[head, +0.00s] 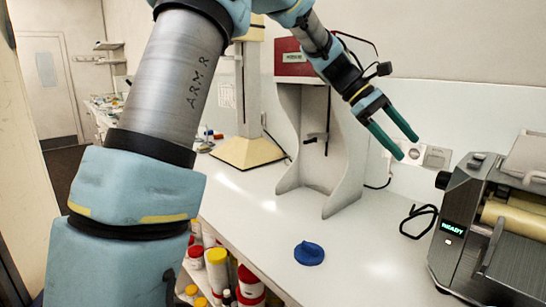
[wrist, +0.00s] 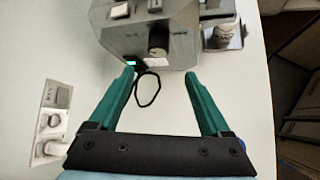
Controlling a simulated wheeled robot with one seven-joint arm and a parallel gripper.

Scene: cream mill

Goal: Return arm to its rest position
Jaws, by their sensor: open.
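My gripper (head: 405,146) is raised above the white counter, in front of the wall and to the right of the white stand. Its two green fingers are spread apart with nothing between them. In the wrist view my gripper (wrist: 162,84) also shows open and empty, with the grey machine beyond the fingertips. My arm runs from the lower left up across the top of the head view.
A grey roller machine (head: 490,225) with a green display stands at the right. A blue lump (head: 309,253) lies on the counter (head: 345,262). A white stand (head: 338,150) with a red box (head: 293,62) is behind. Jars (head: 217,268) sit below the counter.

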